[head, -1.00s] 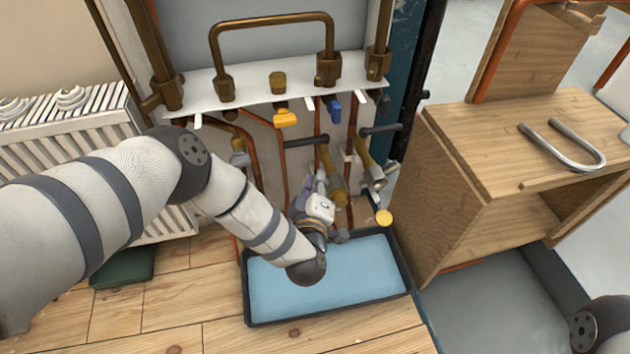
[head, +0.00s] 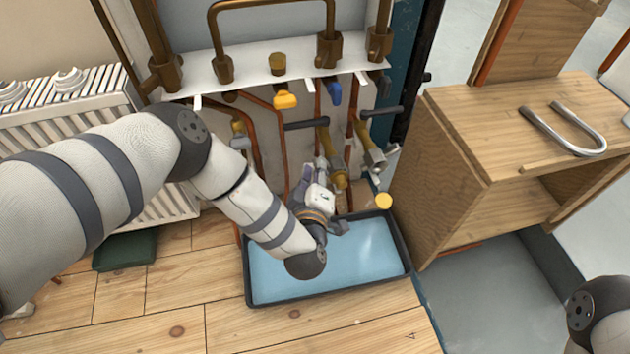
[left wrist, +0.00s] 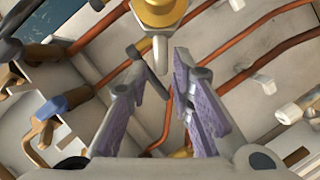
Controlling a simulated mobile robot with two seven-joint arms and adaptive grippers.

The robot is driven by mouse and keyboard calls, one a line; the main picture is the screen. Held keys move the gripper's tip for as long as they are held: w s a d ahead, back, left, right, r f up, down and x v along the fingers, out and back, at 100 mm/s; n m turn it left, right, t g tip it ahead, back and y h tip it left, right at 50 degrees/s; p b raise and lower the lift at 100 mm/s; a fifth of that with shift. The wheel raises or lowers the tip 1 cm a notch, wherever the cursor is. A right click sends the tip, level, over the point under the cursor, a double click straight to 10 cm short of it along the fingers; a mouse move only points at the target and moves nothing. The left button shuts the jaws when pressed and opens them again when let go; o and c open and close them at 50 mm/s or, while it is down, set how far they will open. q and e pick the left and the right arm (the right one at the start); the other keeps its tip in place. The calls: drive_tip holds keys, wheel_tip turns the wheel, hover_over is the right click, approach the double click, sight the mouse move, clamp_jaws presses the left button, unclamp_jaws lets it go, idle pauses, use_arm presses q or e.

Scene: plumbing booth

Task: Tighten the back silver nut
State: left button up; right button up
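Silver-grey nuts show on the brass valve fittings in the head view: one at the right valve (head: 374,159) and one at the left (head: 240,142). I cannot tell for sure which is the back one. My left gripper (head: 315,172) is below and beside the middle brass valve (head: 336,158), above the blue tray. In the left wrist view its purple-padded fingers (left wrist: 158,62) are apart, with a silver stem (left wrist: 160,54) under a brass fitting (left wrist: 160,12) showing at the gap. Contact cannot be told. My right gripper is out of view; only part of that arm shows lower right.
A blue tray (head: 249,290) with a dark rim lies on the wooden floor below the pipes. A wooden cabinet (head: 440,192) stands close on the right, with a U-shaped metal pipe (head: 590,150) on top. A white radiator (head: 60,148) is at left. Copper pipes (head: 283,150) run behind the gripper.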

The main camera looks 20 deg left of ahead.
use_arm(q)
drive_tip(key=v, duration=0.9)
drive_tip(key=shift+s+d, duration=0.15)
drive_tip(key=shift+s, duration=0.1)
